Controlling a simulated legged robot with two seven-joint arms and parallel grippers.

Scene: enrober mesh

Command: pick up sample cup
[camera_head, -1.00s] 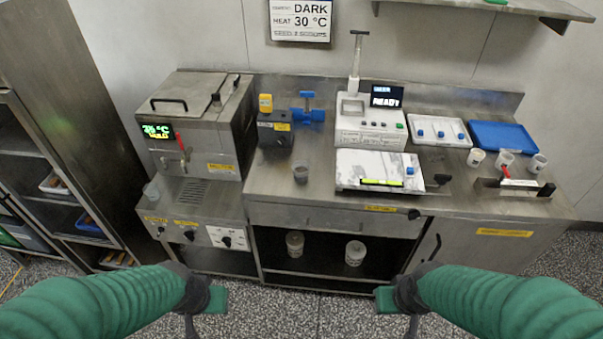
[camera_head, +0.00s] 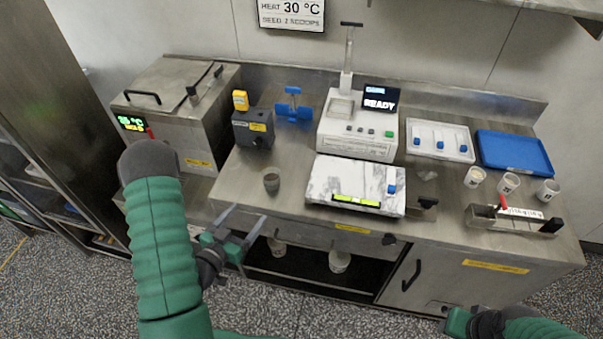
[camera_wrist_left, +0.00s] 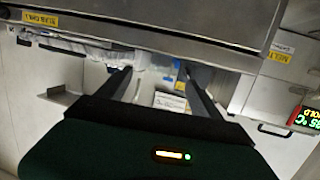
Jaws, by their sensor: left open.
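A small dark grey cup (camera_head: 271,182) stands upright on the steel counter (camera_head: 232,180), left of the marble slab; it seems to be the sample cup. My left gripper (camera_head: 245,214) is open and empty at the counter's front edge, just in front of and below this cup, not touching it. Its two spread fingers (camera_wrist_left: 156,72) also show in the left wrist view, with nothing between them; I cannot make out the cup there. My right gripper (camera_head: 455,322) is low at the bottom right, away from the counter, and its fingers are not clear.
Three white cups (camera_head: 508,183) stand at the right, behind a steel holder (camera_head: 512,222). The marble slab (camera_head: 340,178), white machine (camera_head: 357,132), blue tray (camera_head: 514,152), dark box (camera_head: 252,128) and steel tank (camera_head: 190,108) occupy the counter. White containers (camera_head: 339,262) stand on the shelf below.

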